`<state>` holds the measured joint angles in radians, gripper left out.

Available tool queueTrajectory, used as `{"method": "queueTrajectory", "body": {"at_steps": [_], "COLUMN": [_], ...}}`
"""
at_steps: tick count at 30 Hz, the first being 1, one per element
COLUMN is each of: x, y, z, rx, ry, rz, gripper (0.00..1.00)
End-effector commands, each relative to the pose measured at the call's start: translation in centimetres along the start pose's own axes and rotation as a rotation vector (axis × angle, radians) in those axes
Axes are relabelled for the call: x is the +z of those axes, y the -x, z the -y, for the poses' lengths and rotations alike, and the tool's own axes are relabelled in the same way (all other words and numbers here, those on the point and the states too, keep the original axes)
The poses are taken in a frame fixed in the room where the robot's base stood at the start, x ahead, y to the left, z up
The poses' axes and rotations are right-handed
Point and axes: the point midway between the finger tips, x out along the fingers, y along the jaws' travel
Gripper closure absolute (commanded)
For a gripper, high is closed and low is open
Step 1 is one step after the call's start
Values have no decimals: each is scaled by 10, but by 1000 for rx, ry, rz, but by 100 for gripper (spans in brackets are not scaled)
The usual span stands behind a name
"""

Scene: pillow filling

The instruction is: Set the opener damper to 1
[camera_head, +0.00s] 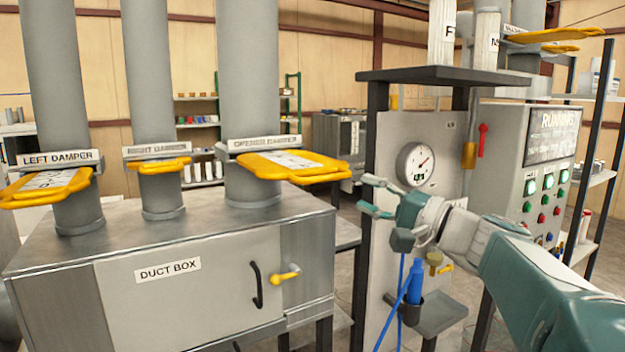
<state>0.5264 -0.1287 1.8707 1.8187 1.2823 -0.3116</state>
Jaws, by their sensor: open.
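The opener damper (290,166) is a yellow-framed slide plate under the "OPENER DAMPER" label (265,143), on the rightmost grey pipe above the duct box. It sticks out to the front and right of the pipe. Its scale marks are too small to read. My gripper (372,195) is open and empty, to the right of the damper and a little lower, with a clear gap between them. Its fingers point left, in front of the gauge panel.
The left damper (45,188) and right damper (165,166) stand on the same duct box (200,285), which has a black handle and yellow latch. Behind my gripper are a pressure gauge (416,164), a red lever (482,140) and a control panel (545,180) with buttons.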

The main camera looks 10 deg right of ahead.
Motion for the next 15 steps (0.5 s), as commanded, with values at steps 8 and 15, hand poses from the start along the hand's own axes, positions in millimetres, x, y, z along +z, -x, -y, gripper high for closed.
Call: {"method": "queueTrajectory", "body": {"at_steps": [8,15], "x": [6,4], "y": [-56,-80], "z": [0,0], "rx": [2,3], "ry": [2,3], "rz": [7,3], "gripper": [49,49]}}
